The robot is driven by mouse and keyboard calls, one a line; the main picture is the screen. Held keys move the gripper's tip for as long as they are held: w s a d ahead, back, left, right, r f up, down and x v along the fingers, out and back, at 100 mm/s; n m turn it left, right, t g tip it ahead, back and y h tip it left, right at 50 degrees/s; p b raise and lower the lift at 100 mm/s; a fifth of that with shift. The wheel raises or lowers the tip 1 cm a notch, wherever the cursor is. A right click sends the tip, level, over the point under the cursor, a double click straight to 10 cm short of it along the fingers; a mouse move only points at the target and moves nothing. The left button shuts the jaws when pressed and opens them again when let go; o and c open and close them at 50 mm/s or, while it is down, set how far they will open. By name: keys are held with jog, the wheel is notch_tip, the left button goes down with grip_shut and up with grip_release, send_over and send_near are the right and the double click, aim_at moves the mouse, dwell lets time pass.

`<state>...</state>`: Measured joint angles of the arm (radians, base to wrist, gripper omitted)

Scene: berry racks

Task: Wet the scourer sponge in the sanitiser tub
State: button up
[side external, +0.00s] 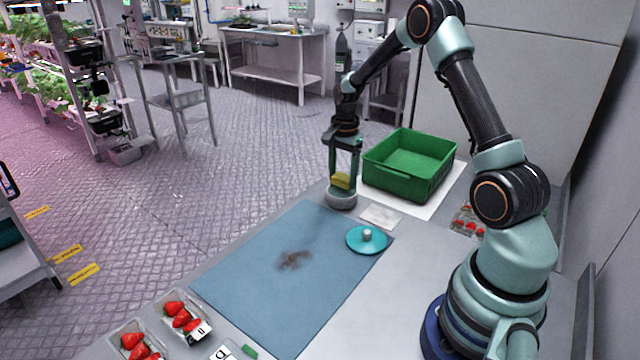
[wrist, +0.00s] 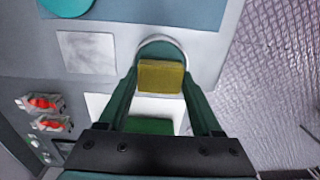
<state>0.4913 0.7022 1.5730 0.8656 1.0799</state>
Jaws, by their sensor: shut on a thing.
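The scourer sponge (side external: 341,181) is yellow and sits between the fingers of my gripper (side external: 343,177), which is shut on it. In the wrist view the sponge (wrist: 161,77) fills the gap between the green fingertips (wrist: 161,84). The sanitiser tub (side external: 341,200) is a small round grey container at the far edge of the table, directly below the sponge. Its pale rim (wrist: 163,39) curves behind the sponge in the wrist view. The sponge is over or at the tub's mouth; I cannot tell whether it touches the liquid.
A green crate (side external: 408,186) stands close right of the tub. A blue mat (side external: 250,262) with a brown smear (side external: 293,260) lies in front, with a teal lid (side external: 366,240) on its corner. A pale square (side external: 381,216) lies near the tub. Strawberry punnets (side external: 182,318) stand at the near left.

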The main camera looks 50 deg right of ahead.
aim_at(343, 177)
jog(key=shift+f, duration=0.65)
dwell(1.3)
jog(key=shift+r, duration=0.1)
jog(key=shift+r, duration=3.5)
jog(key=s+a+r+n, duration=0.2)
jog(key=a+n, duration=0.4)
jog(key=a, duration=0.1)
jog(key=s+a+r+n, duration=0.2)
jog(key=s+a+n, duration=0.1)
jog(key=a+n, duration=0.3)
jog(key=s+a+r+n, duration=0.3)
jog(key=a+n, duration=0.3)
jog(key=a, duration=0.3)
jog(key=shift+s+a, duration=0.15)
